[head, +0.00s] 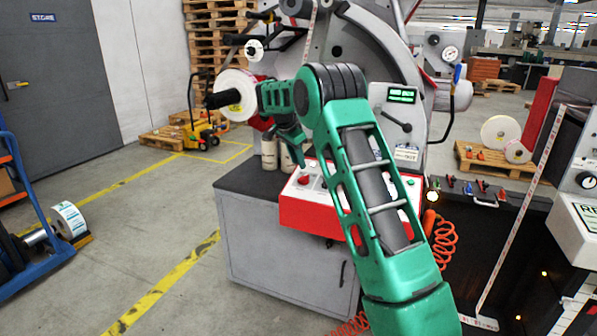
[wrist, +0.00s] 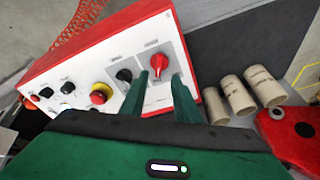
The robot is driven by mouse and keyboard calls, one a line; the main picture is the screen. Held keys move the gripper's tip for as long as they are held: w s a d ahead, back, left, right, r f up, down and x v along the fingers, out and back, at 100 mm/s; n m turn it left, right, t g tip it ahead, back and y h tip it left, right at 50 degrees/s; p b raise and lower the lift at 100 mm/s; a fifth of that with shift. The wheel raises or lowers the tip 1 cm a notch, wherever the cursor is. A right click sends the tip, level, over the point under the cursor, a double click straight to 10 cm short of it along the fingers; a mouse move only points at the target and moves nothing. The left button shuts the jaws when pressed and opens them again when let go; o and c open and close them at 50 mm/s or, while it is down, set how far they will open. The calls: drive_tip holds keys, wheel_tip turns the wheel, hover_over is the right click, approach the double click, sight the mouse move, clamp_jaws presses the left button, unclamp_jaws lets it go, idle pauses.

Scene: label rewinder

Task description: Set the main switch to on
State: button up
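The control box with a white face and red sides (head: 310,216) sits on a grey cabinet in the head view. In the wrist view, its face (wrist: 95,68) carries a red rotary switch (wrist: 158,62) on a grey plate at the right end; its label is too small to read. My gripper (head: 299,163) points down over the left end of the box. In the wrist view, my gripper (wrist: 159,76) is open, its two fingers on either side of the red switch in the picture. I cannot tell whether they touch it. The switch's exact setting is unclear.
Beside the red switch are a black knob (wrist: 124,75) and a yellow-collared red button (wrist: 101,93). Several cardboard cores (wrist: 236,95) stand near the box's end. The label rewinder (head: 375,55) rises behind. Free floor lies left of the grey cabinet (head: 285,255).

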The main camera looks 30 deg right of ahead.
drive_tip(key=shift+v, duration=1.4)
drive_tip(key=s+d+r+n+g+y, duration=0.1)
drive_tip(key=s+r+n, duration=0.2)
drive_tip(key=s, duration=1.1)
drive_tip(key=s+d+r+n+y, duration=0.1)
drive_tip(key=s+r+n, duration=0.1)
drive_tip(key=s, duration=1.2)
drive_tip(key=s+a+f+n+y, duration=0.1)
drive_tip(key=s+a+f, duration=0.1)
drive_tip(key=s, duration=0.7)
drive_tip(key=s+a+f+n, duration=0.2)
drive_tip(key=s+a+f, duration=0.1)
drive_tip(key=s, duration=0.7)
drive_tip(key=s+a+f+n+g+y, duration=0.1)
drive_tip(key=s+a, duration=0.4)
drive_tip(key=s, duration=0.5)
wheel_tip(320, 180, down, 3)
drive_tip(key=shift+r+n+y, duration=0.25)
drive_tip(key=shift+n+y, duration=0.05)
drive_tip(key=shift+n, duration=0.4)
drive_tip(key=shift+s, duration=0.1)
